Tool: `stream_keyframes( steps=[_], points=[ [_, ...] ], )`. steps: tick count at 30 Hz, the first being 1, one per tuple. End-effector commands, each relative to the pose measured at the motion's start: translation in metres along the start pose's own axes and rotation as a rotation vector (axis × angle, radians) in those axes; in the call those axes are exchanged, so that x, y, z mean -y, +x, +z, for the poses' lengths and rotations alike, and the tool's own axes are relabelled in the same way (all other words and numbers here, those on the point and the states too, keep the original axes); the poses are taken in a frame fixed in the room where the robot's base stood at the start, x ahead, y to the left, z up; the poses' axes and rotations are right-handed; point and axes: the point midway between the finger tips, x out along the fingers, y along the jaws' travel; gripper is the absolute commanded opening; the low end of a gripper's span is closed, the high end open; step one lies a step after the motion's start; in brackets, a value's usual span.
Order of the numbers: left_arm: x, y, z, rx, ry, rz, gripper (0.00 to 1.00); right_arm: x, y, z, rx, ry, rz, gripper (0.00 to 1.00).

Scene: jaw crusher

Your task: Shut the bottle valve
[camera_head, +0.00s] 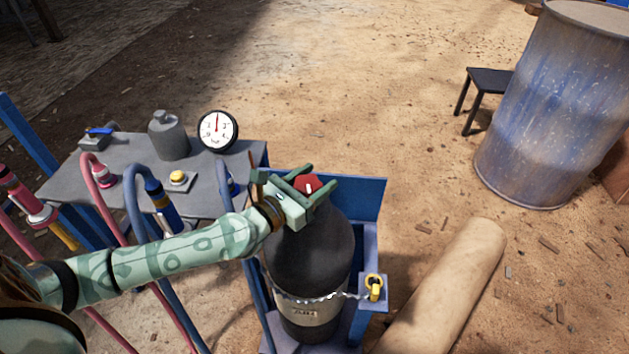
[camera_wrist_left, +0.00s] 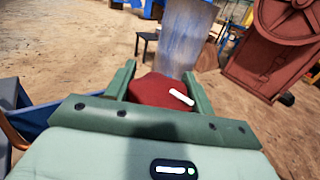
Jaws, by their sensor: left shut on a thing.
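The bottle (camera_head: 318,250) is a dark gas cylinder with a pale label, standing upright in a blue holder (camera_head: 372,215) with a chain across its front. Its red valve knob (camera_head: 307,185) is on top and has a white mark. My left gripper (camera_head: 312,178) is at the top of the bottle, shut on the red knob with a green finger on each side. In the left wrist view the red knob (camera_wrist_left: 158,92) sits between the two fingers (camera_wrist_left: 160,85), its white mark toward the right. My right gripper is not in view.
A grey table (camera_head: 130,160) left of the bottle carries a round gauge (camera_head: 217,130), a grey flask (camera_head: 168,135) and a yellow button (camera_head: 178,178). Red and blue hoses run near my left arm. A beige roll (camera_head: 450,285) lies right of the holder. A blue drum (camera_head: 550,105) stands farther right.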

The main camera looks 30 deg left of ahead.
Motion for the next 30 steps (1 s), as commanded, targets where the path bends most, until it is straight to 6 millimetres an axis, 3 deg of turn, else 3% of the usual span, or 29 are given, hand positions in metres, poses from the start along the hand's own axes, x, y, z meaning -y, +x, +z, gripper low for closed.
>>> stream_keyframes(
  steps=[16,17,19,30],
  points=[
    [0.0005,0.0,0.0004,0.001,0.001,-0.026,0.31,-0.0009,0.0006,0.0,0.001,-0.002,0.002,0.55],
    [0.0005,0.0,0.0004,0.001,0.001,-0.026,0.59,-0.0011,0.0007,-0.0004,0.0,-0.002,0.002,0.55],
    [0.0004,0.0,0.0004,0.001,0.001,-0.026,0.75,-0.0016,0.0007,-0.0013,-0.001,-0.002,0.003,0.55],
    [0.0002,-0.0059,-0.0002,-0.001,-0.001,-0.025,0.75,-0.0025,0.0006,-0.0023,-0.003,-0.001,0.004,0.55]
  ],
)
